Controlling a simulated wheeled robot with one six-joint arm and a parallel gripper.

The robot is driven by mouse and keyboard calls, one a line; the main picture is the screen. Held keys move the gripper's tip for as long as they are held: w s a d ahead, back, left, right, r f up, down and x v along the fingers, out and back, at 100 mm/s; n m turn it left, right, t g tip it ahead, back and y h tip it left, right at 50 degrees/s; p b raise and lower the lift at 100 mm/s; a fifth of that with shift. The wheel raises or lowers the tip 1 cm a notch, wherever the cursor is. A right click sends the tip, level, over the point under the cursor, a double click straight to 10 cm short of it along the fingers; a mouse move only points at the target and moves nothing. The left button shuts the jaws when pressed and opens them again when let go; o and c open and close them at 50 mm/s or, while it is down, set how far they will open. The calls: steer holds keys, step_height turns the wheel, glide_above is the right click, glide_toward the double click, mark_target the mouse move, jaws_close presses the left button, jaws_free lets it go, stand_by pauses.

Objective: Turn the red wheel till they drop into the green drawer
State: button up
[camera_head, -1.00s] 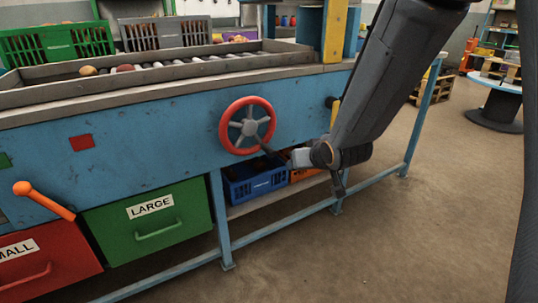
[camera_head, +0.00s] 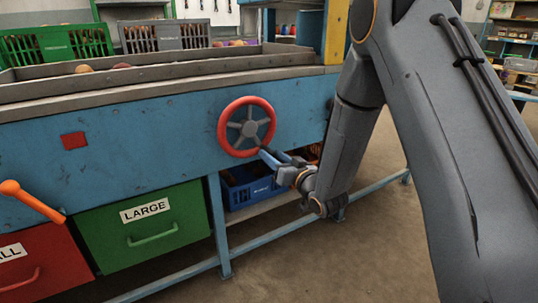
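The red wheel (camera_head: 222,127) with grey spokes is mounted on the blue front panel of the sorting bench. The green drawer (camera_head: 180,245), labelled LARGE, is below and left of it and looks shut. My gripper (camera_head: 266,156) is at the wheel's lower right rim. Its fingertips seem to touch or overlap the rim, but I cannot tell whether they grip it. Round produce (camera_head: 84,69) lies on the roller tray above, mostly hidden by the tray's side.
A red drawer (camera_head: 45,262) is left of the green one, with an orange-handled lever (camera_head: 32,201) above. A blue crate (camera_head: 250,190) sits on the lower shelf behind my gripper. Green (camera_head: 60,44) and grey (camera_head: 165,36) crates stand behind the tray.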

steer(key=shift+x, duration=1.55)
steer(key=shift+c, duration=0.2)
jaws_close()
